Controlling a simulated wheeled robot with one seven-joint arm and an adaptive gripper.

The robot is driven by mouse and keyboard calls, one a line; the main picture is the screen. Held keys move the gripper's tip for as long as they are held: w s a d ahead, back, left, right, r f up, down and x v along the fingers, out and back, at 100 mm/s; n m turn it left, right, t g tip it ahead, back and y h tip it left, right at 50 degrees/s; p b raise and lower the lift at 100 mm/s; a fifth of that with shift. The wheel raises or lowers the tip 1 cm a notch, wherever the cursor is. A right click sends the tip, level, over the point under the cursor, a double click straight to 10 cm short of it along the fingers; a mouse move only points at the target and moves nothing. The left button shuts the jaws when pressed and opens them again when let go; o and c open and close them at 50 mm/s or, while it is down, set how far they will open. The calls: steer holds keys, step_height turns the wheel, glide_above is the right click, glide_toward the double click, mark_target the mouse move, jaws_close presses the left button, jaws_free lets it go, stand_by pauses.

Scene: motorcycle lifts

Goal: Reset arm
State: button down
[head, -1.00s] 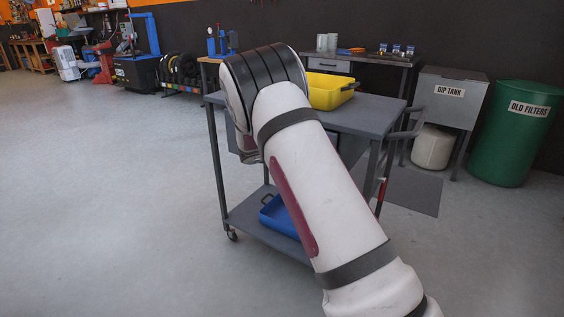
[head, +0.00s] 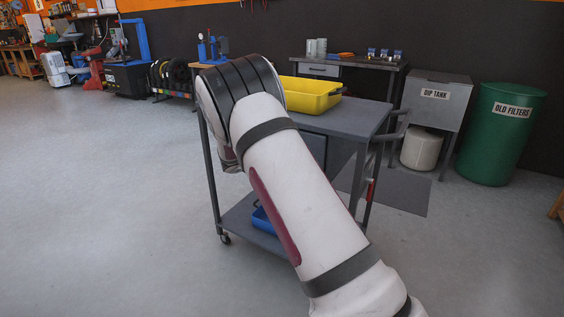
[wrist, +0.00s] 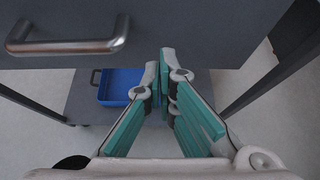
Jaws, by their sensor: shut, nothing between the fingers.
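My gripper (wrist: 166,75) is shut and empty, its teal-padded fingers together in the wrist view. It is beside a grey drawer front with a metal handle (wrist: 68,46), which is at the upper left and apart from the fingers. Beyond the fingertips, lower down, a blue tray (wrist: 121,86) sits on the cart's lower shelf. In the head view, my white arm reaches up from the lower right and bends over in front of the grey cart (head: 350,120). My gripper is hidden there behind the arm.
A yellow tray (head: 311,97) is on the cart's top. A workbench (head: 340,70), a dip tank (head: 436,103) and a green barrel (head: 497,140) stand behind and right. Open floor (head: 100,200) lies to the left.

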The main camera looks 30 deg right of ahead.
steer(key=p+v, duration=0.2)
steer(key=v, duration=0.7)
steer(key=s+r+m+g+y, duration=0.2)
steer(key=s+r+m, duration=0.5)
steer(key=s, duration=0.6)
steer(key=s+r+m+g+y, duration=0.25)
steer(key=s+r+m, duration=0.45)
steer(key=s, duration=0.6)
steer(key=s+a+f+m+y, duration=0.1)
steer(key=s+a+m+y, duration=0.35)
steer(key=s, duration=0.95)
steer(key=s+a+m+y, duration=0.1)
steer(key=s+a+m, duration=0.65)
steer(key=s, duration=0.65)
step_height(320, 180, up, 25)
steer(key=a+n+t+p, duration=0.1)
steer(key=n+t+p, duration=0.1)
steer(key=p, duration=2)
steer(key=shift+a+f+t+p, duration=0.25)
steer(key=shift+t+p, duration=0.1)
steer(key=shift+p, duration=0.05)
steer(key=shift+w, duration=0.1)
